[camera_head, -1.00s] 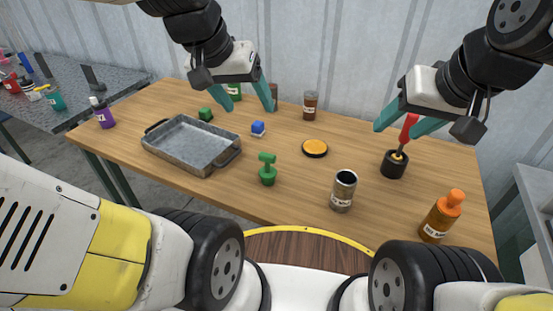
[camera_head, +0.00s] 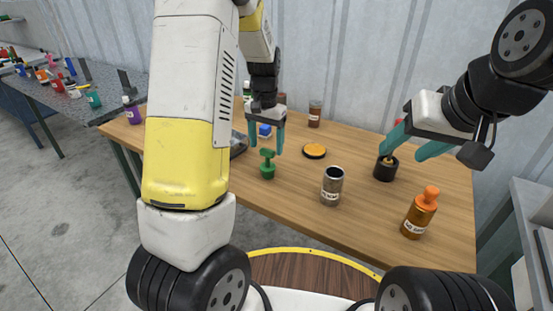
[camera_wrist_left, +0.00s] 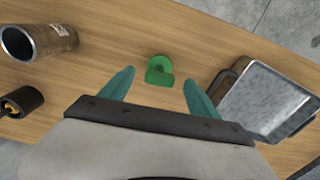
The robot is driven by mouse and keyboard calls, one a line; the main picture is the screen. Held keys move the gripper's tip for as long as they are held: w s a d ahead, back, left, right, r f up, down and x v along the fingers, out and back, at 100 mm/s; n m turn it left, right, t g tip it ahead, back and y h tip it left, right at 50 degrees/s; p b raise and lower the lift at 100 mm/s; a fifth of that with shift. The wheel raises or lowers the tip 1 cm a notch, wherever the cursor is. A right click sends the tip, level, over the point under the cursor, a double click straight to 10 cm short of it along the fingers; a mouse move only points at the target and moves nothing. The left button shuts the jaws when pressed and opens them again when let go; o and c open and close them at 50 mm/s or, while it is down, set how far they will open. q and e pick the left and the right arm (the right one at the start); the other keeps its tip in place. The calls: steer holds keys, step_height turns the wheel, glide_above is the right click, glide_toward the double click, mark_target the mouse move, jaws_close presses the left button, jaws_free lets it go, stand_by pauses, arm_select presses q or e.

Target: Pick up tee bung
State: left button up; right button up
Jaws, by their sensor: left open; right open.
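The green tee bung (camera_head: 267,164) stands upright on the wooden table, with its crossbar on top. It also shows in the left wrist view (camera_wrist_left: 160,70), just beyond and between the fingertips. My left gripper (camera_head: 266,148) is open above and just behind the tee bung in the head view, with nothing between its fingers. The left wrist view shows its two teal fingers apart (camera_wrist_left: 158,78). My right gripper (camera_head: 402,155) is open and empty near the black pot (camera_head: 385,171).
A metal can (camera_head: 332,186) and an orange-topped bottle (camera_head: 420,213) stand to the right. The metal tray (camera_wrist_left: 262,105) is beside the tee bung, mostly hidden by my left arm in the head view.

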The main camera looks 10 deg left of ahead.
mark_target(267, 150)
arm_select(q)
steer(key=f, duration=0.6)
steer(key=shift+w+f, duration=0.25)
steer(key=shift+w, duration=0.1)
steer(key=c, duration=1.5)
steer(key=shift+r, duration=0.15)
steer(key=shift+r, duration=0.3)
step_height(267, 150, up, 3)
steer(key=shift+d, duration=0.1)
steer(key=s, duration=0.5)
steer(key=s+d, duration=0.1)
steer(key=s, duration=0.4)
steer(key=s+d+r, duration=0.1)
steer(key=s, duration=0.4)
steer(key=shift+s+d+r, duration=0.1)
steer(key=shift+s+d, duration=0.15)
steer(key=shift+s, duration=0.15)
